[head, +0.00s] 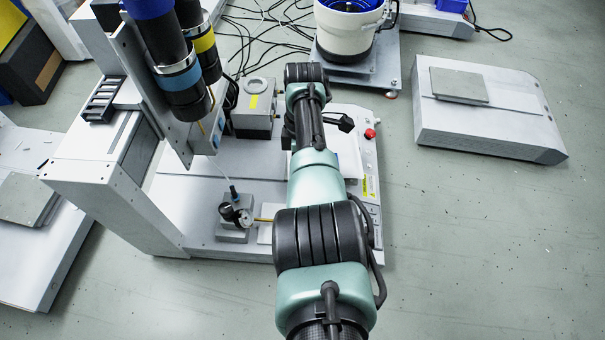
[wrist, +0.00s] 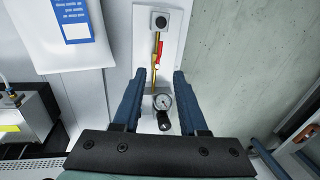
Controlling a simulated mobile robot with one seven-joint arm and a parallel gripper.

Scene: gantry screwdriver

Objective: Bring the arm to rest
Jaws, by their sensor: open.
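My gripper (wrist: 158,73) shows in the wrist view with its two dark blue fingers spread apart and nothing held between them. Beyond the gap lie a round gauge (wrist: 162,102) and a thin brass-coloured rod with a red part (wrist: 158,55); I cannot tell how far they are from the fingers. My arm (head: 318,180) reaches from the bottom of the head view up over the machine base (head: 190,205). The gripper is not clearly visible in the head view.
The gantry column (head: 105,180) with its hanging screwdriver heads (head: 185,80) stands left of my arm. A metal box (head: 254,110) and a white bowl feeder (head: 347,32) are behind. A grey plinth (head: 490,125) stands at right. The floor (head: 490,240) at lower right is clear.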

